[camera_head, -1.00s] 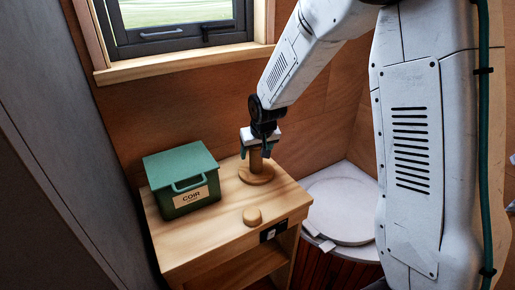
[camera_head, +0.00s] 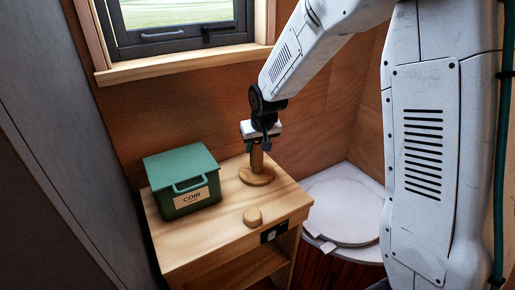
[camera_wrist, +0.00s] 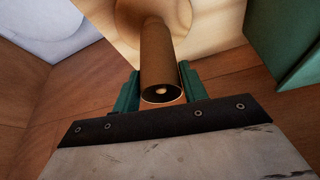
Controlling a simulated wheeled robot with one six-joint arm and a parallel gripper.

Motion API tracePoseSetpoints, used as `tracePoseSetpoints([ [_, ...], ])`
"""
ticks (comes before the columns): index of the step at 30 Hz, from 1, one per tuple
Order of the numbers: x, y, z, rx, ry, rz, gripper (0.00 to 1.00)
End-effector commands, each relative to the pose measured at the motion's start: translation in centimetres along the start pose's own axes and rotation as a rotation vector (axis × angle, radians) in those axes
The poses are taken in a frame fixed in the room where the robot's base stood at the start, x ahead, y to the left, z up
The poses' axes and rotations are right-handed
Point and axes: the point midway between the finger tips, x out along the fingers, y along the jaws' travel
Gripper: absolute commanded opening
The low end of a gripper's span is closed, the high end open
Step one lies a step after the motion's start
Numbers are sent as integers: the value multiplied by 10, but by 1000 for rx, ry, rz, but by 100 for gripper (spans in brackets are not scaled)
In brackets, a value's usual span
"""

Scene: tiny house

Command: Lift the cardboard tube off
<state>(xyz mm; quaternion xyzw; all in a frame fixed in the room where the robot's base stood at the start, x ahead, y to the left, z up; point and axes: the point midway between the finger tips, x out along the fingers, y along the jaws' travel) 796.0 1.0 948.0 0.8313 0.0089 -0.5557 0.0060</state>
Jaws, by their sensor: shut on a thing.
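The brown cardboard tube (camera_head: 257,161) stands upright over the round wooden base (camera_head: 257,178) of a holder on the small wooden table. In the wrist view the tube (camera_wrist: 160,55) points its open end at me, with a pale peg tip inside the dark hole. My gripper (camera_head: 259,147) is shut on the upper part of the tube from above. Its green fingers (camera_wrist: 157,92) show on both sides of the tube in the wrist view. I cannot tell whether the tube's lower end touches the base.
A green lidded box labelled COIR (camera_head: 181,181) stands left of the holder. A small round wooden knob (camera_head: 253,216) lies near the front of the wooden table (camera_head: 221,232). A white round lid (camera_head: 341,211) is to the right. The window sill (camera_head: 185,64) is behind.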

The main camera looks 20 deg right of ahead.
Motion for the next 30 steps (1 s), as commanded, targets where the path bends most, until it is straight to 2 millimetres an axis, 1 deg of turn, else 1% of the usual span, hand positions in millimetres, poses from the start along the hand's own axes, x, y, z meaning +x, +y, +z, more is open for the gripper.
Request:
tracePoseSetpoints([
  [30,-48,0,-20,0,1,0,22],
])
